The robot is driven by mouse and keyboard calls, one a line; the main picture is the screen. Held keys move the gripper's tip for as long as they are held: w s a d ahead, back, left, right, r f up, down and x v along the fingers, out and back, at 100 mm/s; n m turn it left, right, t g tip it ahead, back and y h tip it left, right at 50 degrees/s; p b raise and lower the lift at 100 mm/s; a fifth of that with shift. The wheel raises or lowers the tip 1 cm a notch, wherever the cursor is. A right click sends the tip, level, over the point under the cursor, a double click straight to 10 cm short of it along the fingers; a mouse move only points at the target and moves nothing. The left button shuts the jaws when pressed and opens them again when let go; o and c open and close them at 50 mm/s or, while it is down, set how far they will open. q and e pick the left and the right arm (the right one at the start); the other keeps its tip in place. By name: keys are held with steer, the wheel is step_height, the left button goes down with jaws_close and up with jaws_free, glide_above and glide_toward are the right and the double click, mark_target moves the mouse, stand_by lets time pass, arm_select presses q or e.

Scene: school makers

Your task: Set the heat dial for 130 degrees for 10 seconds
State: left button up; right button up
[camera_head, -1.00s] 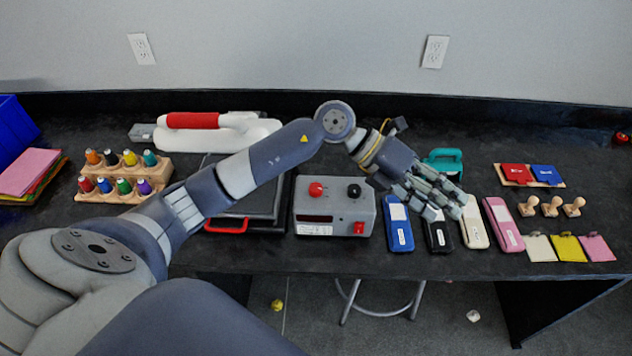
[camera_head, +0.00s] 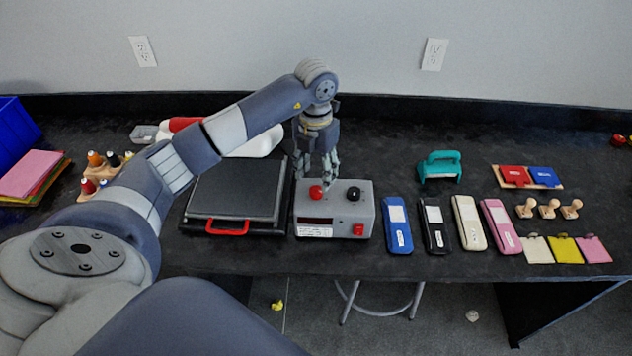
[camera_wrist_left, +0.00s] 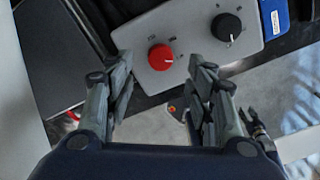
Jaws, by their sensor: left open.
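A grey control box (camera_head: 334,215) stands on the black bench with a red dial (camera_head: 316,192) at left and a black dial (camera_head: 353,194) at right. It has a dark display window, a white label and a red switch (camera_head: 358,230) on its front. My left gripper (camera_head: 318,181) points down over the box at the red dial, its fingers open. In the left wrist view the red dial (camera_wrist_left: 160,57) lies between the fingertips, with its white pointer line toward the lower right. The black dial (camera_wrist_left: 227,26) is further right. Dial markings are too small to read. I cannot tell if the fingers touch the dial.
A heat press (camera_head: 238,190) with a red handle sits left of the box. Spools, colored sheets and a blue bin are at far left.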

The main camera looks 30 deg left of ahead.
mark_target(316, 189)
arm_select(q)
steer(key=shift+f+p, duration=0.45)
steer(key=shift+f, duration=2.15)
steer(key=c, duration=1.1)
